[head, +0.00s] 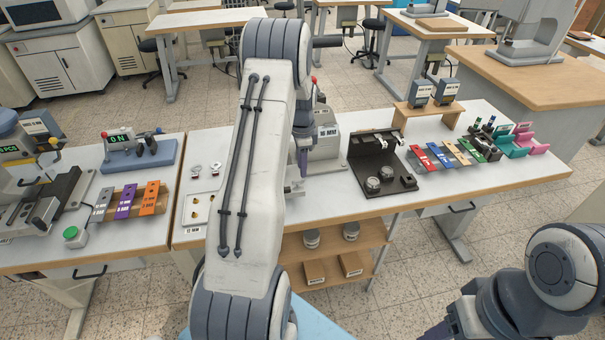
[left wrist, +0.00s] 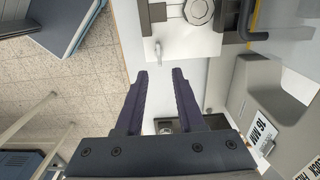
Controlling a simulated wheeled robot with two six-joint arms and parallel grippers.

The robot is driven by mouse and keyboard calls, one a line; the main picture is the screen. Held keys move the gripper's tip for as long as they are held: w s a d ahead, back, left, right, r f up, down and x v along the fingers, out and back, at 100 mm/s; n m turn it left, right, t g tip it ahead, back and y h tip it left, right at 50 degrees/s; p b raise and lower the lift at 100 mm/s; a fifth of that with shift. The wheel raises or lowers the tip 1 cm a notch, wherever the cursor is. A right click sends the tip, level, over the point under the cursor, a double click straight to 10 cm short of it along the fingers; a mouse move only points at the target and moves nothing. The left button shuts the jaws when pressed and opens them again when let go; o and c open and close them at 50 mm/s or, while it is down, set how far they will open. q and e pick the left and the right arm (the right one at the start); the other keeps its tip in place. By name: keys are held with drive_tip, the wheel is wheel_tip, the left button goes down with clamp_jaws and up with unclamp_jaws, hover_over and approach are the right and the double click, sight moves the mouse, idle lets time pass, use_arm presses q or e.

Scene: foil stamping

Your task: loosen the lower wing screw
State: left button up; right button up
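My left gripper (left wrist: 161,75) is open and empty in the left wrist view, its two dark fingers apart. A small pale upright tab (left wrist: 159,49), which looks like a wing screw, stands just beyond the fingertips, roughly between them. It sits at the edge of a white plate (left wrist: 185,45) on the grey machine (left wrist: 240,75). The tab and fingers look apart. In the head view my left arm covers much of this machine (head: 326,150), and only a dark finger part of the left gripper (head: 303,158) shows. I cannot make out a second wing screw. My right gripper is out of view.
A black fixture (head: 364,158) with round grey pots stands right of the machine on the white bench (head: 440,188). Coloured foil strips (head: 445,154) lie farther right. Small parts (head: 195,198) lie left of my arm. A shelf (head: 345,245) sits below the bench.

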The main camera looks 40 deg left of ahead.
sight(298, 183)
use_arm(q)
wheel_tip(298, 183, down, 5)
drive_tip(key=shift+r+p, duration=0.1)
drive_tip(key=shift+p, duration=0.35)
clamp_jaws()
